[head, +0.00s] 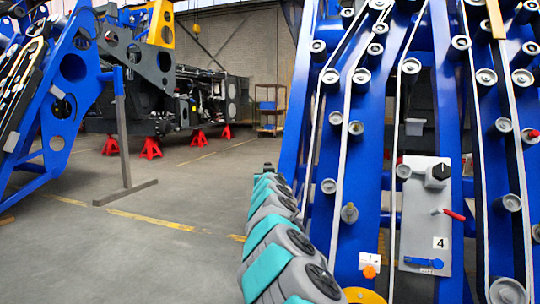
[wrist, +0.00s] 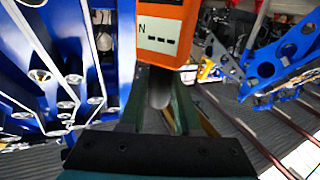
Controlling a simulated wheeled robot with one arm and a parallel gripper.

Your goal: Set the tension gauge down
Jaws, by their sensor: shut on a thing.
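The tension gauge (wrist: 166,32) is orange with a pale display marked "N" and dashes. It shows at the top middle of the wrist view, its upper end cut off by the frame. My gripper (wrist: 166,108) has green fingers, one on each side of the gauge's grey lower part, and is shut on it. The gauge is held up, with the floor seen beyond it. In the head view my teal and grey arm reaches away at the middle; the gauge and the fingers cannot be made out there.
A blue frame with belts and rollers (head: 362,75) stands close at right. It carries a grey panel (head: 424,215) marked 4, with a red lever. Another blue frame (head: 62,110) stands at left. Red stands (head: 150,148) support a dark chassis behind. Floor at left-centre is clear.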

